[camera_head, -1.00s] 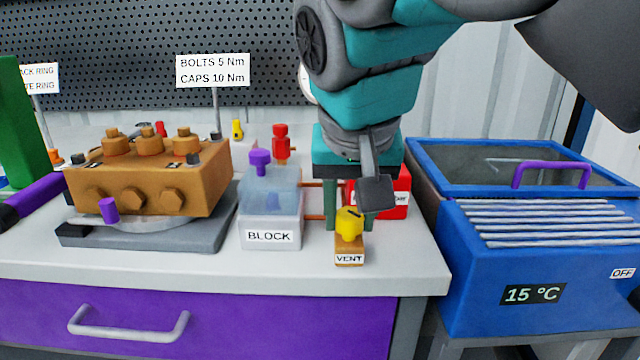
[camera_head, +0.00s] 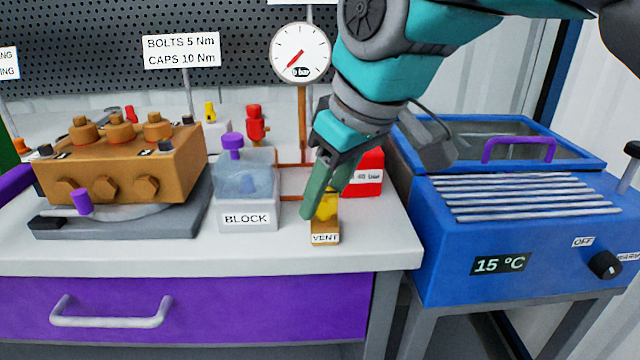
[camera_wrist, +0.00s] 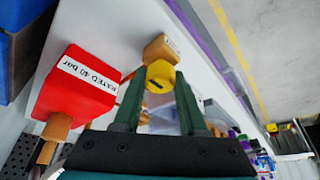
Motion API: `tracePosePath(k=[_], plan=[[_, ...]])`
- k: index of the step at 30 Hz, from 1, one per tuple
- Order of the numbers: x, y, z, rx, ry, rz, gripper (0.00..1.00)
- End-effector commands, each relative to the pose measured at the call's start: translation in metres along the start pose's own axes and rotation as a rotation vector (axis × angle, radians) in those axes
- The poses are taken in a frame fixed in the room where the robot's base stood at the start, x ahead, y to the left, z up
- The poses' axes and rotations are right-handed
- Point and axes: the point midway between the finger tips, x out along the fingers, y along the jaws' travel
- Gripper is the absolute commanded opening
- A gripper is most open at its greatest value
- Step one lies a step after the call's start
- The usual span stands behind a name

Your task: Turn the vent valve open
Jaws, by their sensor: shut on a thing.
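The yellow vent valve knob (camera_head: 327,206) sits on a small tan block labelled VENT (camera_head: 325,231) at the front right of the bench. My gripper (camera_head: 312,205) reaches down over it, tilted, and hides part of the knob in the head view. In the wrist view the yellow knob (camera_wrist: 161,76) lies between the green fingertips of my gripper (camera_wrist: 156,85), which are shut on it. A dark slot mark shows on the knob's top face.
A clear container labelled BLOCK (camera_head: 246,195) stands just left of the valve. A red box (camera_head: 365,172) is behind it, and a gauge (camera_head: 300,53) near zero rises at the back. A blue bath (camera_head: 500,240) stands to the right.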

Motion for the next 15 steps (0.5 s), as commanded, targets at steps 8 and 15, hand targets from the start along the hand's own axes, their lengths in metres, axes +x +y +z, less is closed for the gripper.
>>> tracePosePath(k=[8, 15], plan=[[-0.0005, 0.0001, -0.0005, -0.045, 0.001, -0.019, 0.0], [-0.0003, 0.0, -0.0003, -0.049, 0.001, -0.02, 0.0]])
